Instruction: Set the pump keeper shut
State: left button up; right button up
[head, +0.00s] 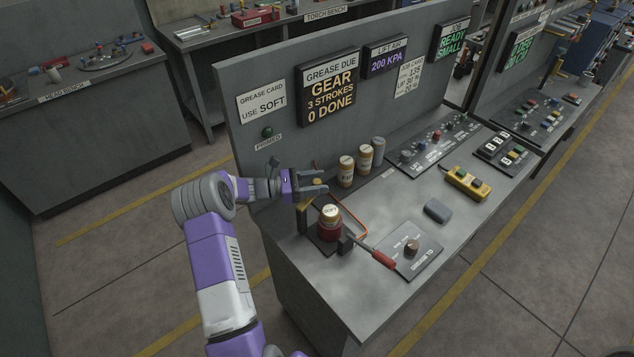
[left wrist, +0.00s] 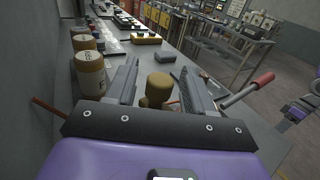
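The grease pump stands at the near left of the grey bench. It has a red-bodied cartridge labelled SOFT (head: 330,224), a lever with a red handle (head: 382,258) and a thin orange-red rod beside it. A brass knob (left wrist: 158,88), perhaps part of the keeper, shows in the left wrist view. My left gripper (head: 313,184) is over the pump's back left. Its fingers are apart, one on each side of the knob, with gaps visible; I see no firm contact. The lower part of the keeper is hidden. Part of my right arm (left wrist: 302,106) shows at the wrist view's right edge, its fingers unclear.
Several capped cartridges (head: 346,172) stand behind the pump, close to the gripper. A dial plate (head: 408,250), a grey block (head: 437,210) and a yellow button box (head: 466,183) lie to the right. The display reads GEAR, 3 STROKES, 0 DONE (head: 328,92). The bench's front right is clear.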

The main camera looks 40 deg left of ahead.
pick_arm(q)
jog(key=shift+a, duration=0.1)
jog(key=v, duration=0.7)
jog(key=shift+s+b, duration=0.25)
jog(key=shift+b, duration=0.1)
jog(key=shift+a, duration=0.1)
jog(key=shift+c, duration=0.2)
